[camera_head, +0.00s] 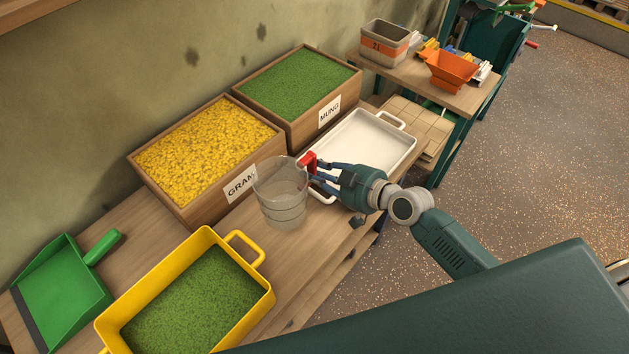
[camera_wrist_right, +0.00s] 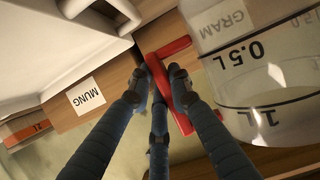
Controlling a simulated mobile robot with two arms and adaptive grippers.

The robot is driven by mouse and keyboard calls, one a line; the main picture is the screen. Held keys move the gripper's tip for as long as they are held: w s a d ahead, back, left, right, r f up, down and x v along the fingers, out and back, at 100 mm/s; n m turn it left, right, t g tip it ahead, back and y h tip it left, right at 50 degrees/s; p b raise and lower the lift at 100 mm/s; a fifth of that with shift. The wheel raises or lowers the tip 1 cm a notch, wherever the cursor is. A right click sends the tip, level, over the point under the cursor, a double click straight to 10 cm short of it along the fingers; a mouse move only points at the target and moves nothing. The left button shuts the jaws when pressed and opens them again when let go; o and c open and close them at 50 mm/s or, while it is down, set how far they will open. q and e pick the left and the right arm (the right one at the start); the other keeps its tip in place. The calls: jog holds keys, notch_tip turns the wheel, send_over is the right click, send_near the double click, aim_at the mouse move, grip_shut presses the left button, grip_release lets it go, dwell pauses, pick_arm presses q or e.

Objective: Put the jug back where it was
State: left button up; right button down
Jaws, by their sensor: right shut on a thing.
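The clear measuring jug (camera_head: 282,200) has a red handle and volume marks and looks empty. It is upright, in front of the GRAM bin (camera_head: 240,185); I cannot tell if its base touches the bench. My right gripper (camera_head: 317,174) is shut on the jug's red handle. In the right wrist view the fingers (camera_wrist_right: 166,75) close around the handle (camera_wrist_right: 168,49), with the jug wall (camera_wrist_right: 262,85) at the right. My left gripper is not in view.
A yellow tray (camera_head: 263,303) of green beans is in front. A green scoop (camera_head: 62,285) lies left. The MUNG bin (camera_head: 318,122) and an empty white tray (camera_head: 372,142) stand behind.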

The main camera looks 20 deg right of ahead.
jog(key=shift+f+b, duration=0.4)
jog(key=shift+f, duration=1.85)
jog(key=shift+f, duration=0.15)
jog(key=c, duration=1.6)
grip_release()
